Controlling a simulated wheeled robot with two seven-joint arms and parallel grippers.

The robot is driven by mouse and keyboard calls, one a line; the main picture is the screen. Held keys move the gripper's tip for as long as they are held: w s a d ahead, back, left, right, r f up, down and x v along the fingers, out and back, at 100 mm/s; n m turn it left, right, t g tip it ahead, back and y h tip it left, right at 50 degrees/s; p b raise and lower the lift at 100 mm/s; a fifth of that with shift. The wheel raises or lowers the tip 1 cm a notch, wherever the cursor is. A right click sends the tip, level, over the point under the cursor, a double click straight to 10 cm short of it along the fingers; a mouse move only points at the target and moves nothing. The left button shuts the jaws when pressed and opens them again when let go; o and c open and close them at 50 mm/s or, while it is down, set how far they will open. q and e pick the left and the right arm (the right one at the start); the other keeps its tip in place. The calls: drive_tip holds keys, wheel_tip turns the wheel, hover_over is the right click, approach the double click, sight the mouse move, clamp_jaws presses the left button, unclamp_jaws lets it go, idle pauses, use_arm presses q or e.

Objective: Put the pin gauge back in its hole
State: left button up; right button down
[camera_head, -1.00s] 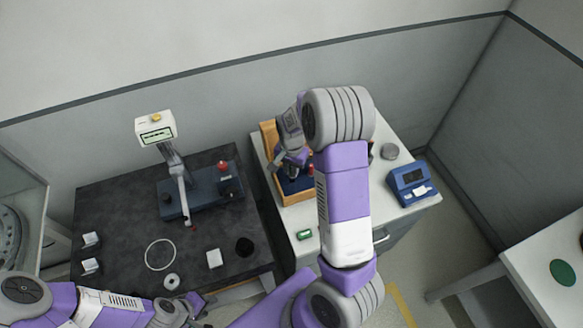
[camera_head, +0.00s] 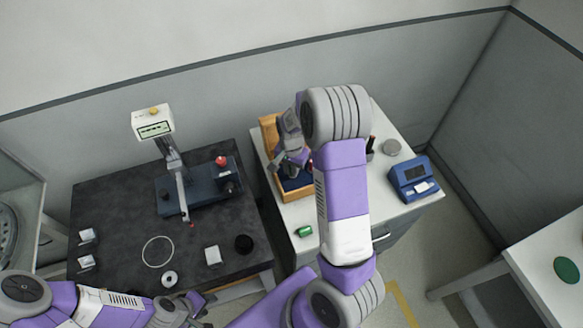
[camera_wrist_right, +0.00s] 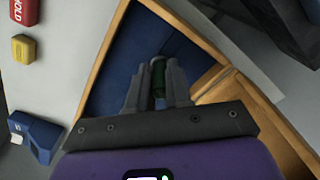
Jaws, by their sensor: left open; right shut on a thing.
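My right gripper (camera_wrist_right: 158,82) is shut on the pin gauge (camera_wrist_right: 158,68), a small dark cylinder with a green part showing between the fingertips. It is over the open wooden case (camera_wrist_right: 102,62) with dark blue lining. In the head view the right gripper (camera_head: 283,166) is at the case (camera_head: 298,196), partly hidden by my own arm. I cannot make out the hole, or whether the gauge touches the lining. My left gripper (camera_head: 200,302) is open and empty, low in front of the dark table.
The dark table (camera_head: 110,215) holds a measuring stand (camera_head: 200,190), a thin ring (camera_head: 158,252) and small blocks. A green block (camera_head: 304,231) and blue device (camera_head: 412,178) are on the white cabinet top. Red (camera_wrist_right: 25,10) and yellow (camera_wrist_right: 23,48) blocks lie beside the case.

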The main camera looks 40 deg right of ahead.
drive_tip(key=shift+f, duration=0.3)
drive_tip(key=c, duration=1)
unclamp_jaws()
drive_tip(key=shift+o, duration=0.2)
drive_tip(key=shift+r+p, duration=0.3)
drive_tip(key=shift+r, duration=3.5)
